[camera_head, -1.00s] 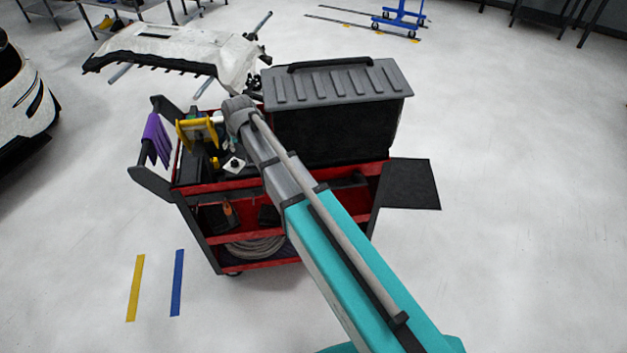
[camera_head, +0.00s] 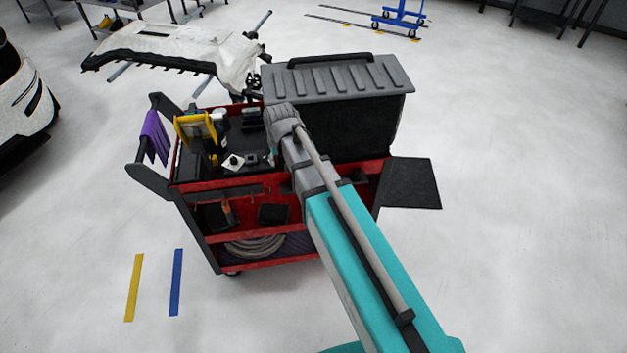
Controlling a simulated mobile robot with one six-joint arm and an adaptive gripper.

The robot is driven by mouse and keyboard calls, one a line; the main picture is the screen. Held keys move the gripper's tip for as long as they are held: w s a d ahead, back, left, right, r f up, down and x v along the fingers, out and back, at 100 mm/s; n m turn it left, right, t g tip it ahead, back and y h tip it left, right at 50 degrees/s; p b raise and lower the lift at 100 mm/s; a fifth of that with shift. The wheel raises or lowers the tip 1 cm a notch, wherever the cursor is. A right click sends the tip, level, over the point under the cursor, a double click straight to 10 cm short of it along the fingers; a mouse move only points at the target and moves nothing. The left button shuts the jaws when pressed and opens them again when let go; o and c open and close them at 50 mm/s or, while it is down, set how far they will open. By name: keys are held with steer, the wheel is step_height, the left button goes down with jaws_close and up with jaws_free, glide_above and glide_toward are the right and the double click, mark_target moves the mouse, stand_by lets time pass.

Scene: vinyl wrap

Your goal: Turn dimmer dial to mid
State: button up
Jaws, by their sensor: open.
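A small white square plate with a dark round knob, which looks like the dimmer dial (camera_head: 234,161), lies on the cart's top tray near its front edge. The knob is too small for me to read its setting. My gripper (camera_head: 271,155) is to the right of the plate, apart from it in the picture. It points down toward the tray and is mostly hidden by my wrist. It is open, and I see nothing held in it.
The red and black cart (camera_head: 215,187) carries a yellow-handled tool (camera_head: 196,127) and small dark items on its top. A large grey-lidded black case (camera_head: 338,125) stands close at the right. A purple cloth (camera_head: 155,138) hangs at the left handle.

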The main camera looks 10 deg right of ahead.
steer(key=s+d+f+m+g+b, duration=0.1)
steer(key=s+d+f, duration=0.1)
steer(key=s+d, duration=0.6)
steer(key=shift+d, duration=0.3)
steer(key=shift+s, duration=0.15)
steer(key=s+d+m+g, duration=0.1)
steer(key=s+d, duration=0.4)
steer(key=s, duration=0.2)
steer(key=shift+d+m+g+h, duration=0.15)
steer(key=shift+m+g+h, duration=0.15)
